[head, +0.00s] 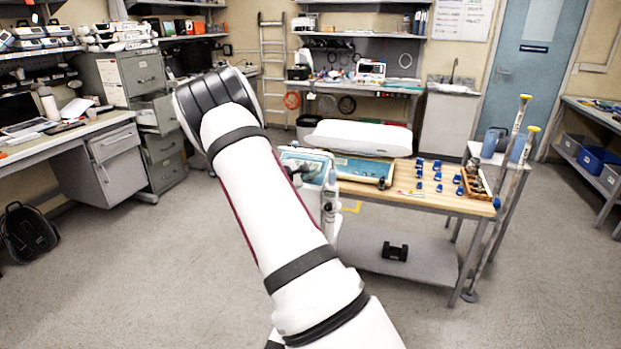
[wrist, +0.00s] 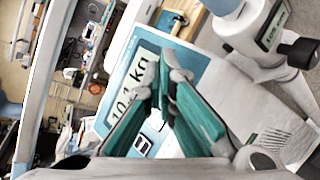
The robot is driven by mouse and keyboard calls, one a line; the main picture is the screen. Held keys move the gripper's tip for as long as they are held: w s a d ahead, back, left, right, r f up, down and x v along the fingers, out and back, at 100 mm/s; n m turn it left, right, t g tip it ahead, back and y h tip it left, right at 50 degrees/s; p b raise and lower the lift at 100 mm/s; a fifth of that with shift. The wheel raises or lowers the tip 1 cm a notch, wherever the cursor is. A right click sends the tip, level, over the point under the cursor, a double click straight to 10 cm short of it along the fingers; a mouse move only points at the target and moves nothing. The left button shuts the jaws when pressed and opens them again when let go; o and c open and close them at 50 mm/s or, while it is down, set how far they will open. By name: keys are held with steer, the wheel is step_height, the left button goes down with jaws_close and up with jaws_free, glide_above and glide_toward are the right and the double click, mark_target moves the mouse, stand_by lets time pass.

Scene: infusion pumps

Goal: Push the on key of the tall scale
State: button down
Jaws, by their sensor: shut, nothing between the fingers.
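The tall scale's head, a white unit with a blue panel (head: 308,160), shows just right of my arm in the head view, at the left end of the wooden table. In the wrist view its blue panel (wrist: 190,58) fills the middle, and its grey display (wrist: 124,103) reads 10.1 kg, turned sideways. White keys (wrist: 142,145) show on the panel, partly hidden behind the fingers; I cannot tell which is the on key. My gripper (wrist: 163,82) is shut and empty, its green-padded fingers together in front of the panel. Contact cannot be told.
A white device with a black knob (wrist: 300,52) stands close to the panel. Open floor (head: 140,270) lies at the left.

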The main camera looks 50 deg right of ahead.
steer(key=shift+a+r, duration=0.15)
steer(key=shift+r, duration=0.15)
step_height(320, 180, up, 5)
steer(key=s+a+p, duration=0.1)
steer(key=a+p, duration=0.1)
steer(key=p, duration=0.1)
steer(key=shift+a+r, duration=0.15)
steer(key=shift+a, duration=0.15)
steer(key=shift+s, duration=0.1)
stand_by(0.6)
